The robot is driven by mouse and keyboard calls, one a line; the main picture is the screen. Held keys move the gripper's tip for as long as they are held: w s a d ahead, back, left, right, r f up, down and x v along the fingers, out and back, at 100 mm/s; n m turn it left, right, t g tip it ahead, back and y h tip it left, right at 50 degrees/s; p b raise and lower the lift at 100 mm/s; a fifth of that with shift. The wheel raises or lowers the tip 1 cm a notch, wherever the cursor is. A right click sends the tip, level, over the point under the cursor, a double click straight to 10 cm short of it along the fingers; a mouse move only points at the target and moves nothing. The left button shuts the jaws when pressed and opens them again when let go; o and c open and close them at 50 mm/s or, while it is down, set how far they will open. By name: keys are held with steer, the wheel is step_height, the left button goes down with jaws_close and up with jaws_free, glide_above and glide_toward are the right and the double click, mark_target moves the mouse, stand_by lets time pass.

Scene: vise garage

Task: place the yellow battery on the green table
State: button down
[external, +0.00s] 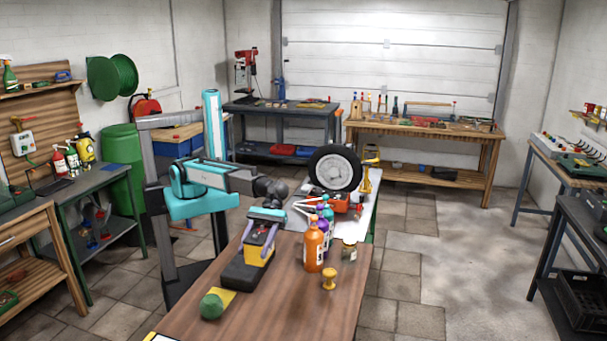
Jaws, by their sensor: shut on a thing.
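My gripper (261,243) points down over the near end of the brown wooden table, its two fingers shut on the yellow battery (262,251). The battery is yellow with a dark top and sits between the fingers, just over or in a long black object (242,272). I cannot tell whether it touches that object. A table with a dark grey-green top (112,181) stands at the left wall. A light-topped table with a green leg (366,207) adjoins the brown table's far end.
The brown table (300,315) bears an orange bottle (314,245), a yellow knob-like piece (329,278), a jar (349,251) and a green-and-yellow item (216,304). A wheel (335,170) stands on the light-topped table. Bottles (73,158) stand on the left table. The right-hand floor is clear.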

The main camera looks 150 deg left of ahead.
steer(key=b, duration=0.8)
glide_above(259, 304)
step_height(259, 304, down, 8)
steer(key=shift+w+r, duration=0.15)
steer(key=shift+r, duration=0.05)
step_height(259, 304, down, 6)
stand_by(0.8)
steer(key=shift+f, duration=0.2)
steer(key=shift+f, duration=1.8)
steer(key=c, duration=0.8)
jaws_free()
steer(key=shift+f, duration=0.15)
